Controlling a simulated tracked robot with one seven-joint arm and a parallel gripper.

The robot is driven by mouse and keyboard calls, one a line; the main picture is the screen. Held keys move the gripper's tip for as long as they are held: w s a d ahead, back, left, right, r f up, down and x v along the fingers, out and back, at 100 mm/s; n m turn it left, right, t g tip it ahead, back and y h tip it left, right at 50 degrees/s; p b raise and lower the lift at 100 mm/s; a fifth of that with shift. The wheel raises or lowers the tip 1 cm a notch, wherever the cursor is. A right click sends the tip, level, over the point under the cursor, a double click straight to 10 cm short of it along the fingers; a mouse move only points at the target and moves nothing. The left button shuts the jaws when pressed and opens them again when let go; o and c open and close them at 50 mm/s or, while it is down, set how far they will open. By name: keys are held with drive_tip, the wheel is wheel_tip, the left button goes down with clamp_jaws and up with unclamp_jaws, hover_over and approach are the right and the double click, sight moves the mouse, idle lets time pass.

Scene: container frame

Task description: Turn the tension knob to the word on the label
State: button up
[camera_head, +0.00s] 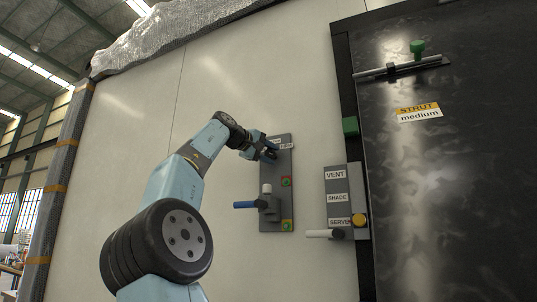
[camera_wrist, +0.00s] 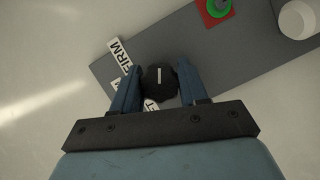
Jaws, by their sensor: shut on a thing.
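The tension knob (camera_wrist: 160,84) is a round black knob with a short white line, which points roughly straight up in the wrist view. It sits on a grey panel (camera_wrist: 225,62). My gripper (camera_wrist: 159,72) is shut on the knob, one blue finger on each side. Another label (camera_wrist: 152,106) is mostly covered, with only a final T readable. In the head view my gripper (camera_head: 268,152) is at the panel's top and hides the knob. A label on the dark door reads STRUT medium (camera_head: 419,112).

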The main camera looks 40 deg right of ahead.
drive_tip(key=shift+d+f, duration=0.1)
drive_tip(key=o, duration=0.6)
drive_tip(key=shift+o, duration=1)
drive_tip(key=shift+w+d, duration=0.1)
drive_tip(key=shift+d, duration=0.05)
drive_tip(key=shift+o, duration=1.2)
drive_tip(key=shift+a, duration=0.6)
drive_tip(key=a+r, duration=0.1)
drive_tip(key=a, duration=1.1)
drive_tip(key=shift+a+r, duration=0.3)
drive_tip(key=shift+a, duration=0.05)
